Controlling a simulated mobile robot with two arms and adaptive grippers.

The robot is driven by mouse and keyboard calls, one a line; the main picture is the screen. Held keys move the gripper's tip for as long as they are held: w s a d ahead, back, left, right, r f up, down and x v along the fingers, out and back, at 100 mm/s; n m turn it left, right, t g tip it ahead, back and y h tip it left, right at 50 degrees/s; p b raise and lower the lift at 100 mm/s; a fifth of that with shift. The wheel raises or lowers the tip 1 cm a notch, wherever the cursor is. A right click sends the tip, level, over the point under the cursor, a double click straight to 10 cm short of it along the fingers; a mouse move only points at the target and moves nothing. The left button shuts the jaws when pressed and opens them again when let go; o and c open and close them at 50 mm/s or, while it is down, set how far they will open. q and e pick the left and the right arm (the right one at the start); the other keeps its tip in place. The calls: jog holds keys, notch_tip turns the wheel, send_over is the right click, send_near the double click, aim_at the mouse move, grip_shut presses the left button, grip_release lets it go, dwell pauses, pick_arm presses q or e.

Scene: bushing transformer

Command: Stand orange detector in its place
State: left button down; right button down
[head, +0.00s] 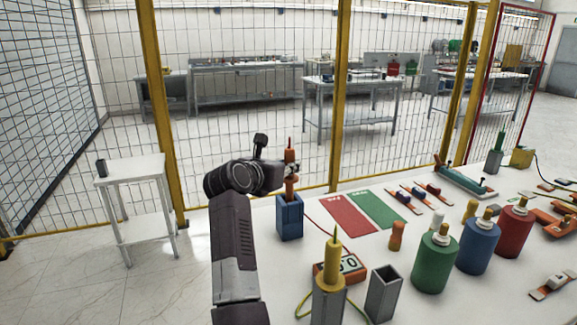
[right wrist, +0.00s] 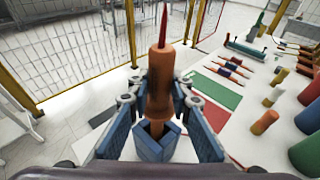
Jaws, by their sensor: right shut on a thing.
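The orange detector (head: 290,187) stands upright, its thin red-orange tip pointing up. My right gripper (head: 292,171) is shut on its body; the wrist view shows a finger on each side of the detector (right wrist: 160,78). The blue square holder (head: 290,218) stands on the table directly below. The detector's lower end is at the holder's mouth and appears to be inside it; how deep it sits is hidden by the walls. The holder's rim (right wrist: 157,148) also shows in the right wrist view. My left gripper is not in view.
A yellow detector (head: 333,255) stands in a grey holder near the front, beside a meter (head: 352,264) and an empty grey holder (head: 383,293). Red (head: 348,214) and green (head: 376,208) mats lie right of the blue holder. Green, blue and red bottles stand farther right.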

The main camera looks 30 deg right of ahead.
jog(key=shift+f, duration=0.3)
jog(key=c, duration=1.7)
grip_release()
jog(key=shift+a, duration=0.1)
